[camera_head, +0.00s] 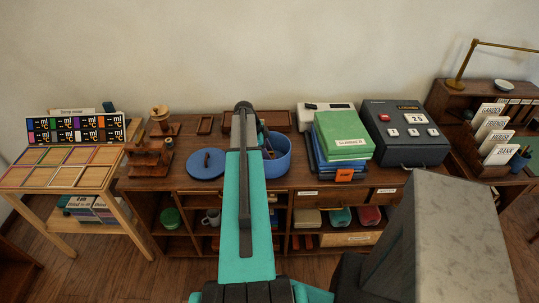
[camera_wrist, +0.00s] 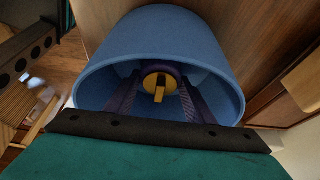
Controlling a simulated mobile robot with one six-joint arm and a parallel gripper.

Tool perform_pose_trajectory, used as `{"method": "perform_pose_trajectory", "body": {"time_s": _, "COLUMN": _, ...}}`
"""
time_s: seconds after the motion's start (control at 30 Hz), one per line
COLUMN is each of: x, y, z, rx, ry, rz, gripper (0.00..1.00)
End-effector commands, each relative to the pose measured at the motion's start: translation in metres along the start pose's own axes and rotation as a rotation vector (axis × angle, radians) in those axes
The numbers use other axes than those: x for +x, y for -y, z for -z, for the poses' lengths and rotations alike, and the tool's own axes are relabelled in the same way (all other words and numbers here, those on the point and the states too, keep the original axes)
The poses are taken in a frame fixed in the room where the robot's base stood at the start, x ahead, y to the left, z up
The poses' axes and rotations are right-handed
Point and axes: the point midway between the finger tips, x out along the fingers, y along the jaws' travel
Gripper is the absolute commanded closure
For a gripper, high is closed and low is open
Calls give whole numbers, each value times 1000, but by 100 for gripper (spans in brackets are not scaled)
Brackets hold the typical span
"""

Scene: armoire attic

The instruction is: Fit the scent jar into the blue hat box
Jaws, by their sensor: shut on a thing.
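The blue hat box (camera_head: 281,162) stands open on the wooden cabinet, partly hidden by my arm. Its round blue lid (camera_head: 206,163) lies flat to its left. In the wrist view the hat box (camera_wrist: 155,38) opens toward the camera. My gripper (camera_wrist: 158,92) reaches inside it, its dark fingers shut on the scent jar (camera_wrist: 153,79). Only the jar's yellow round top with a small tab shows clearly; its body is mostly hidden. I cannot tell whether the jar touches the box's bottom. In the head view part of my gripper (camera_head: 268,145) shows inside the box rim.
Green and blue folders (camera_head: 342,140) are stacked right of the box. A dark grey machine (camera_head: 407,132) stands farther right. Wooden stands (camera_head: 150,155) are at the cabinet's left end. A small wooden tray (camera_head: 205,125) lies behind the lid.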

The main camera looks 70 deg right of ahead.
Motion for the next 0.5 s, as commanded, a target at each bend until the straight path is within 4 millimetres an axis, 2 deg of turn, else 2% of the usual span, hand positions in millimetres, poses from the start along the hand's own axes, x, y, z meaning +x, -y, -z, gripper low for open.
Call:
{"method": "perform_pose_trajectory", "body": {"time_s": 0.13, "x": 3, "y": 0, "z": -1, "rx": 0, "ry": -1, "rz": 0, "gripper": 88}}
{"method": "perform_pose_trajectory", "body": {"time_s": 0.17, "x": 2, "y": 0, "z": -1, "rx": 0, "ry": 0, "rz": 0, "gripper": 48}}
{"method": "perform_pose_trajectory", "body": {"time_s": 0.23, "x": 2, "y": 0, "z": -1, "rx": 0, "ry": 0, "rz": 0, "gripper": 36}}
{"method": "perform_pose_trajectory", "body": {"time_s": 0.27, "x": 2, "y": 0, "z": -1, "rx": 0, "ry": 0, "rz": 0, "gripper": 33}}
{"method": "perform_pose_trajectory", "body": {"time_s": 0.5, "x": 2, "y": 0, "z": -1, "rx": 0, "ry": 0, "rz": 0, "gripper": 33}}
